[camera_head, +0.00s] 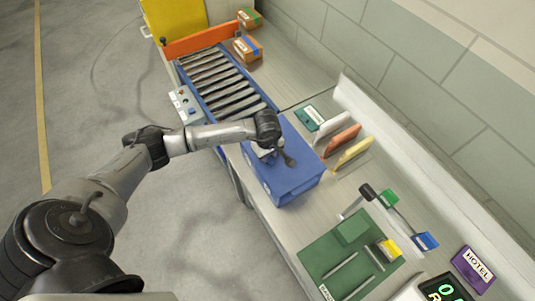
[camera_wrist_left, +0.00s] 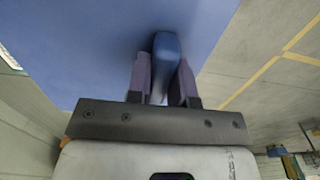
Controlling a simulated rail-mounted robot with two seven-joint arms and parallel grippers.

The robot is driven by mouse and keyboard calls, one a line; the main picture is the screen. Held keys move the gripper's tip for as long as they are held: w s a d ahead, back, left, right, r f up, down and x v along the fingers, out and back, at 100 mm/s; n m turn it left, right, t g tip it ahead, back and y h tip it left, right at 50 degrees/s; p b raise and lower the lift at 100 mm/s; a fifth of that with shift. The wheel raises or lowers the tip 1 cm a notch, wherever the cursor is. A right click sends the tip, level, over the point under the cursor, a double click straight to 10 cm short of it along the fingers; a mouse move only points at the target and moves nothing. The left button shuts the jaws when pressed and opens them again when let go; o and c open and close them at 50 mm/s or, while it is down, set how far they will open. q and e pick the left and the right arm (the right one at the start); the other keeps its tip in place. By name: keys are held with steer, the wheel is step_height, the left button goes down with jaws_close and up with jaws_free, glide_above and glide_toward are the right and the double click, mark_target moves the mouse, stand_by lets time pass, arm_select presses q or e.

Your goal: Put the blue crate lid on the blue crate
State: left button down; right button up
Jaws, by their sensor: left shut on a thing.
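The blue crate (camera_head: 293,188) stands on the grey work table beyond the end of the roller conveyor. The blue crate lid (camera_head: 300,150) shows as a flat blue surface over the crate. I cannot tell whether it rests on the rim or hangs just above it. My left gripper (camera_head: 264,154) is over the lid, partly hidden by its own wrist. In the left wrist view my left gripper (camera_wrist_left: 163,88) is shut on the lid's raised blue handle (camera_wrist_left: 165,45), and the lid (camera_wrist_left: 80,45) fills the upper left. My right gripper is not in view.
The roller conveyor (camera_head: 222,84) lies behind the crate, with two cardboard boxes (camera_head: 248,47) beside it. Upright panels (camera_head: 341,139) stand right of the crate. A green mat (camera_head: 323,258) with tools and a small sign rack (camera_head: 398,208) lie nearer on the table.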

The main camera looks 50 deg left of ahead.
arm_select(q)
steer(key=shift+f, duration=0.1)
steer(key=c, duration=0.9)
jaws_free()
step_height(320, 180, up, 14)
steer(key=shift+b, duration=1)
